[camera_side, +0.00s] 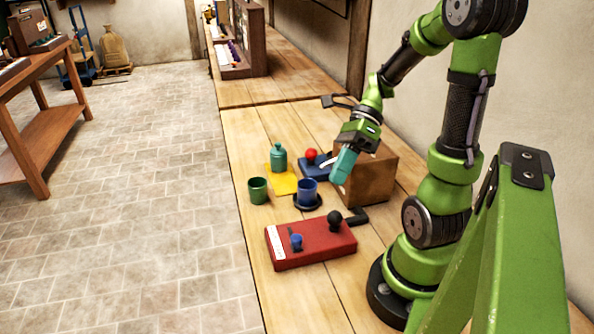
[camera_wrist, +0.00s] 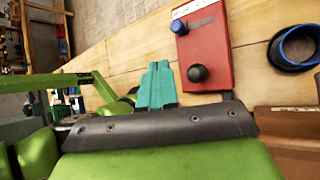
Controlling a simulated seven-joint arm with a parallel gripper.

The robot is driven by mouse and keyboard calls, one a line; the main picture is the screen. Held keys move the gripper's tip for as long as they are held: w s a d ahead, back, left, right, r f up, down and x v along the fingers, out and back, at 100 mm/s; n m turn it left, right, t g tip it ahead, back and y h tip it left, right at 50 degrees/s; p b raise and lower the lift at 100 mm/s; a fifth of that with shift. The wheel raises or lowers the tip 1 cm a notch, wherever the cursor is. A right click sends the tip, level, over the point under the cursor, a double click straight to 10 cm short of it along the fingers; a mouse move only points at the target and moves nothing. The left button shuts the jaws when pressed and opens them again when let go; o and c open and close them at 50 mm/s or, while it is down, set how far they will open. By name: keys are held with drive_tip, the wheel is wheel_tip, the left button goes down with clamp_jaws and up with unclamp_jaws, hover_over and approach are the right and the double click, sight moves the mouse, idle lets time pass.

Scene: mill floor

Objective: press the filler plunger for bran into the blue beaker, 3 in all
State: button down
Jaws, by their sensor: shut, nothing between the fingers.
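The blue beaker (camera_side: 308,187) stands upright on a dark round base (camera_side: 314,204) on the table. A red filler box (camera_side: 318,246) lies in front of it, with a black round knob (camera_side: 334,220), a small blue lever (camera_side: 296,242) and a white label too small to read. Behind the beaker is a blue box (camera_side: 316,172) with a red knob (camera_side: 311,154). I cannot tell which one holds bran. My gripper (camera_side: 341,165) is shut and empty, above and right of the beaker. In the wrist view its teal fingers (camera_wrist: 157,86) are together, left of the black knob (camera_wrist: 197,73).
A green cup (camera_side: 258,191) stands left of the beaker. A teal bottle (camera_side: 278,157) stands by a yellow mat (camera_side: 284,184). A brown wooden box (camera_side: 371,178) is close beside my gripper. Bare table lies in front of the red box.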

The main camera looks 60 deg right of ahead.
sight(332, 214)
drive_tip(key=shift+f, duration=3.05)
drive_tip(key=shift+f, duration=0.1)
drive_tip(key=shift+f, duration=0.35)
drive_tip(key=shift+f, duration=0.65)
drive_tip(key=shift+w+f, duration=0.15)
drive_tip(key=shift+f, duration=0.35)
idle(0.9)
drive_tip(key=shift+r, duration=0.1)
drive_tip(key=shift+d+r, duration=0.15)
drive_tip(key=shift+r, duration=0.75)
drive_tip(key=shift+s, duration=0.2)
drive_tip(key=shift+r, duration=2.55)
